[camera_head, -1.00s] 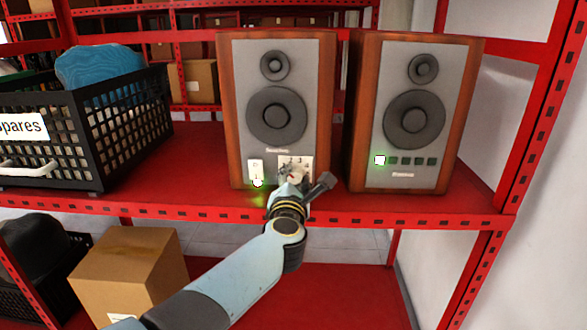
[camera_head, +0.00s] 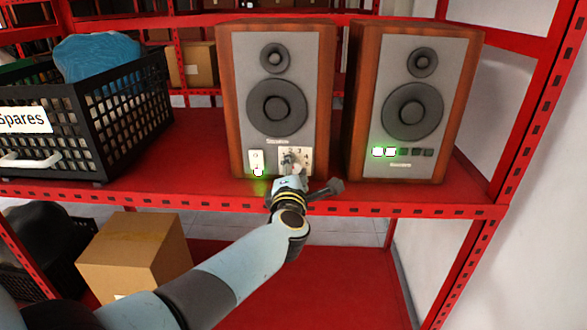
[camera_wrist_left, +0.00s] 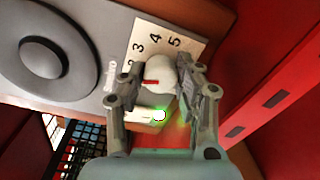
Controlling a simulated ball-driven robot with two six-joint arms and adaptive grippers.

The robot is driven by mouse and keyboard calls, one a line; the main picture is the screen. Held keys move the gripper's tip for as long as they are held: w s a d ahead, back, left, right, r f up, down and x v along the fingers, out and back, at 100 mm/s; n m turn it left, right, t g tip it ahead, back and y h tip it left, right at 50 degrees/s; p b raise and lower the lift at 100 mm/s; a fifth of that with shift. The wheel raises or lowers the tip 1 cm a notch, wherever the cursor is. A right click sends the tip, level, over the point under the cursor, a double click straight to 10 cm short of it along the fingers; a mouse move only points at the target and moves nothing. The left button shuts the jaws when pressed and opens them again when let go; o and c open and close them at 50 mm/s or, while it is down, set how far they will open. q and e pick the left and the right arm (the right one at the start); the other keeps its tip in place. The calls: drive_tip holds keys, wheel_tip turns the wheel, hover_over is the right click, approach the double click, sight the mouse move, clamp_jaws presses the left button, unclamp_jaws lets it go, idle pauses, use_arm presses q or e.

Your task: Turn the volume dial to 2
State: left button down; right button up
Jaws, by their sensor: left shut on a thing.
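The left speaker (camera_head: 230,110) stands on the red shelf, with a pale number plate (camera_head: 305,152) low on its front. In the left wrist view the volume dial (camera_wrist_left: 161,72) is a round whitish knob on that plate (camera_wrist_left: 178,30). Its red mark points left in the picture, towards the low-number end; the exact number is hard to tell. My left gripper (camera_head: 291,164) is at the plate and hides most of the dial in the head view. Its fingers (camera_wrist_left: 158,76) are shut on the dial from both sides. My right gripper is not in view.
The right speaker (camera_head: 463,110) has a row of indicators (camera_head: 390,152), two lit green. A lit switch (camera_head: 256,158) sits left of the plate. A black "Spares" crate (camera_head: 85,150) stands left. A cardboard box (camera_head: 135,255) is on the lower shelf.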

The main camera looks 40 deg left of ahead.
use_arm(q)
drive_tip(key=shift+f, duration=0.1)
drive_tip(key=c, duration=0.9)
unclamp_jaws()
drive_tip(key=shift+c, duration=0.2)
drive_tip(key=v, duration=1.2)
